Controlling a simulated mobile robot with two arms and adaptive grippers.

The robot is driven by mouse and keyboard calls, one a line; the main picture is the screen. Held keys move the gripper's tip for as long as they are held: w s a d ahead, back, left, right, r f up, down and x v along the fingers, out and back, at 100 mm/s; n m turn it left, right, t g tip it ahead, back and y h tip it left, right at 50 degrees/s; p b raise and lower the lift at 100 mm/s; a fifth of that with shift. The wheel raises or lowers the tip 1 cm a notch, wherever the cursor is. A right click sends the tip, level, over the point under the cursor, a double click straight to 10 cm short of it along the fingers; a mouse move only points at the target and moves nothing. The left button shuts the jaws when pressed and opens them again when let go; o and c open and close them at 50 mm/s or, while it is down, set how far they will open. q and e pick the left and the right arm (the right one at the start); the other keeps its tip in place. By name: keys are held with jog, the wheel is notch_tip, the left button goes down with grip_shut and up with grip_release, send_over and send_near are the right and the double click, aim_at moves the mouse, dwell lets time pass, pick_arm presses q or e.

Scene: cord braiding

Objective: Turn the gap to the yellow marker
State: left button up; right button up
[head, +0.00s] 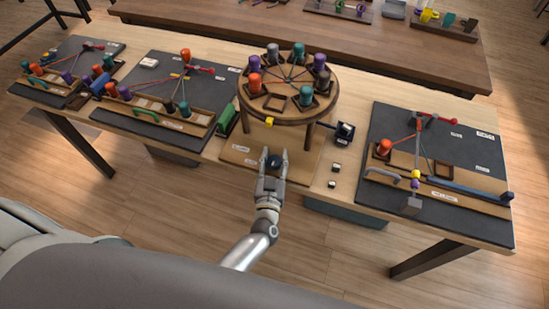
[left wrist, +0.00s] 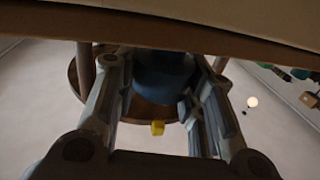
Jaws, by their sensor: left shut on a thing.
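The round brown braiding disc (head: 243,101) stands on legs, with several coloured bobbins around its rim. The gap, an empty square slot (head: 276,103), is on its near side, between an orange bobbin (head: 254,84) and a teal bobbin (head: 305,97). The yellow marker (head: 269,121) sits below the near rim, slightly left of the gap. It also shows in the left wrist view (left wrist: 157,128). My left gripper (head: 274,160) is in front of and below the disc, shut on a dark blue bobbin (left wrist: 163,78). My right gripper is not in view.
A small dark block (head: 345,132) stands right of the disc's legs. Dark boards with bobbins and cords lie left (head: 150,128) and right (head: 490,215). A second table (head: 400,58) stands behind.

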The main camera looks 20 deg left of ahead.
pick_arm(q)
jog(key=o, duration=1)
jog(key=shift+o, duration=0.2)
jog(key=s+d, duration=0.2)
jog(key=s, duration=0.9)
jog(key=shift+s+d, duration=0.15)
jog(key=shift+s, duration=0.25)
